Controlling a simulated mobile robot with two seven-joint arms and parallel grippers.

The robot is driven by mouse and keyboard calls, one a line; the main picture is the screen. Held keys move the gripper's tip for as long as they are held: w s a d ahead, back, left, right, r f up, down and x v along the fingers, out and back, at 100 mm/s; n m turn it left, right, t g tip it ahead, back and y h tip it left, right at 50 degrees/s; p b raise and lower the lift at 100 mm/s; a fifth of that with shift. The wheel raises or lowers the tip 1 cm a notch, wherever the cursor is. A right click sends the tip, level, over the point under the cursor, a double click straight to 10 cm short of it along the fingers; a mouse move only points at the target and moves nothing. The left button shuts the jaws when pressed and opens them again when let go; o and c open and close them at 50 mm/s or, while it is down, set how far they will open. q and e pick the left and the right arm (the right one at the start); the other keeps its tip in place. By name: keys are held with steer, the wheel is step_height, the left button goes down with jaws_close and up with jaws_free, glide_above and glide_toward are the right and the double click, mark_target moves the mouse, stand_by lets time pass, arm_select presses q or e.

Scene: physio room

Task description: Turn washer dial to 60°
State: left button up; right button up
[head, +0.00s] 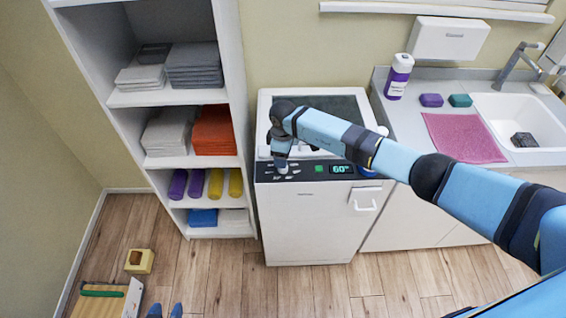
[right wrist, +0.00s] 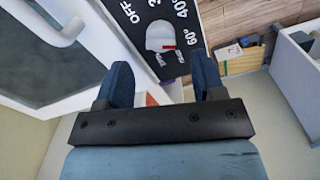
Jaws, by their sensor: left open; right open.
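The washer (head: 310,220) stands in the middle of the head view, its black panel on the top front edge. The panel's display (head: 341,169) reads 60°. In the right wrist view the dial (right wrist: 160,34) is a pale knob with a red mark at its lower right, toward the 60° label. My right gripper (right wrist: 162,70) is open; the dial shows beyond its fingertips, apart from them. In the head view the right gripper (head: 282,168) is over the panel's left end, partly hiding it.
A shelf (head: 238,80) with folded towels and rolls stands left of the washer. A counter (head: 400,118) with a sink (head: 507,112), a purple bottle (head: 398,77) and a pink cloth (head: 463,138) is right. A wooden box (head: 139,261) lies on the floor at lower left.

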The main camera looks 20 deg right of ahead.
step_height(320, 180, up, 9)
steer(key=b, duration=0.1)
steer(key=shift+f, duration=0.1)
stand_by(0.4)
